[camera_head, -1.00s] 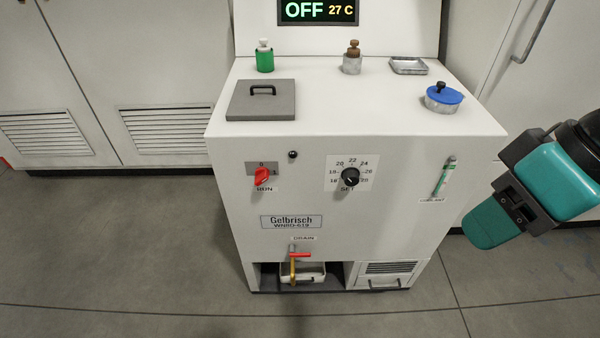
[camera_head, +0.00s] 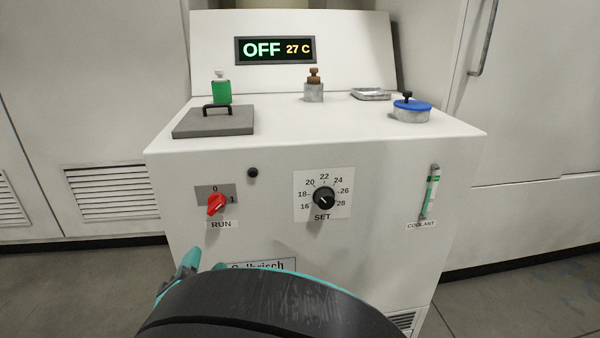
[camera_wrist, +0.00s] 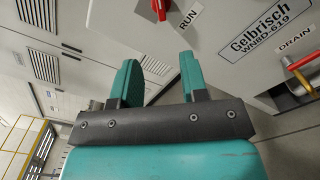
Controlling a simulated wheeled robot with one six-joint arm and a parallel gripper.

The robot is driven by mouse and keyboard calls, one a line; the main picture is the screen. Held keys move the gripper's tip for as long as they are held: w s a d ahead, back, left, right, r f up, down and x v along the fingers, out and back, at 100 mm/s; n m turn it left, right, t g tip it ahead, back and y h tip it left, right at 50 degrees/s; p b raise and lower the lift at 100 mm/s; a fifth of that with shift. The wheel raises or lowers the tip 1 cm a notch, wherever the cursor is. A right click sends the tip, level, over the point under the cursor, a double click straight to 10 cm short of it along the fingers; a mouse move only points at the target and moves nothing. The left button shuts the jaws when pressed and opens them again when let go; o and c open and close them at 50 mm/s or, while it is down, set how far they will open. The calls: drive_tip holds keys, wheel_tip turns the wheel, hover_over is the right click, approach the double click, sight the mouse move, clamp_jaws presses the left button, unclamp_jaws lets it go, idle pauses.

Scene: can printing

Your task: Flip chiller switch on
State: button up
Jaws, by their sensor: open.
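The chiller (camera_head: 400,165) is a white cabinet, and its display (camera_head: 275,49) reads OFF and 27 C. The red RUN switch (camera_head: 216,204) is on the front panel's left, with 0 above it and 1 to its right. The switch also shows at the top of the wrist view (camera_wrist: 159,9), partly cut off. My gripper (camera_wrist: 158,65) is open and empty, its two teal fingers apart and pointing toward the switch without touching it. In the head view my arm hides most of the gripper; a teal finger shows below and left of the switch.
The SET dial (camera_head: 324,198) is right of the switch, and a coolant gauge (camera_head: 430,192) is farther right. A red drain handle (camera_wrist: 301,61) sticks out low on the front. A grey lid (camera_head: 214,122) and several small containers stand on top.

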sight(217, 208)
drive_tip(key=x, duration=1.6)
drive_tip(key=shift+w+r, duration=0.1)
drive_tip(key=shift+w, duration=0.35)
drive_tip(key=shift+c, duration=0.4)
clamp_jaws()
